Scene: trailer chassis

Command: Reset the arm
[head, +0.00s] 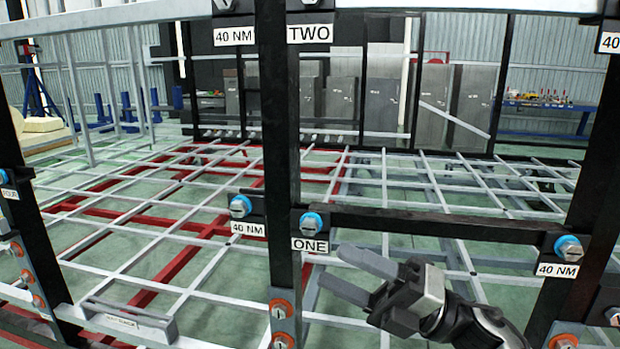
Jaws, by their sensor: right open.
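My right gripper (333,266) is in the lower middle of the head view, with its arm coming in from the bottom right. Its two grey fingers are apart, point up and left, and hold nothing. The fingertips show just below the label "ONE" (310,245) and in front of the trailer chassis frame, right of a black upright post (280,150). I cannot tell whether they touch the frame. My left gripper is not in view.
A black crossbar (430,224) with blue-ringed bolts (311,222) runs above the gripper. Orange-ringed bolts (281,309) sit lower on the posts. Behind is a grey grid (400,180) over red beams (170,270). A blue workbench (550,110) stands at the back right.

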